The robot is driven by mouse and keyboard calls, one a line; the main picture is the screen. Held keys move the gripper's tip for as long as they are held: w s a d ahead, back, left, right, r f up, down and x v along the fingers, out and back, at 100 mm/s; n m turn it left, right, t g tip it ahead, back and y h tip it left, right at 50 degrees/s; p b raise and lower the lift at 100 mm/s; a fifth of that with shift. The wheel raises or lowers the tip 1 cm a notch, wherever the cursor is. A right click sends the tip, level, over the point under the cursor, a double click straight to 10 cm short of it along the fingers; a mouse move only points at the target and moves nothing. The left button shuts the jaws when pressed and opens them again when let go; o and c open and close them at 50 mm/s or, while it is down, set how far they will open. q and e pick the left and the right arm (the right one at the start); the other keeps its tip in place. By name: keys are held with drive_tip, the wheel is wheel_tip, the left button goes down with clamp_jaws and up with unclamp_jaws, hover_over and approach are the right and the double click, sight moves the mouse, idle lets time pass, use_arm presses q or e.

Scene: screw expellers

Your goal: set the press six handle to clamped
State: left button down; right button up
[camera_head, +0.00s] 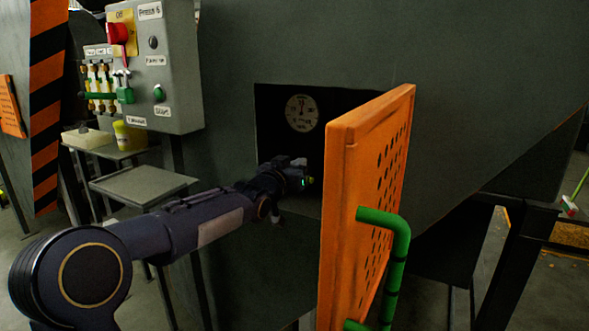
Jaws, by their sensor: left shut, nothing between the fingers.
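A grey control box (170,75) labelled "Press 6" is at the upper left, on a dark grey machine body. An orange perforated door (365,190) stands swung open from a square opening in that body. A green bar handle (399,255) sticks out from the door's right face. A round white gauge (302,113) shows inside the opening. No part marked as clamped is readable. My left gripper (306,181) is shut and empty, at the lower part of the opening, left of the door. My right gripper is out of view.
A black frame (520,250) stands at the lower right. The door's edge is close on the gripper's right.

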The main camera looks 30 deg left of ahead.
use_arm(q)
drive_tip(key=s+p, duration=0.1)
drive_tip(key=s, duration=0.8)
drive_tip(key=shift+a+f, duration=0.15)
drive_tip(key=shift+f, duration=0.2)
drive_tip(key=shift+s, duration=0.1)
drive_tip(key=s+d+f+g+h, duration=0.1)
drive_tip(key=s+d+f+g, duration=0.3)
drive_tip(key=s+f, duration=0.5)
drive_tip(key=s+d+f+n+g+h, duration=0.1)
drive_tip(key=s+d+f+g, duration=0.35)
drive_tip(key=s, duration=0.85)
drive_tip(key=s+d+f+g+h, duration=0.1)
drive_tip(key=s+d+f+g, duration=0.3)
drive_tip(key=s+f, duration=0.55)
wheel_tip(320, 180, up, 24)
drive_tip(key=s+p, duration=0.1)
drive_tip(key=p, duration=2.1)
drive_tip(key=shift+s+a+p, duration=0.2)
drive_tip(key=shift+a+p, duration=0.05)
drive_tip(key=shift+p, duration=0.1)
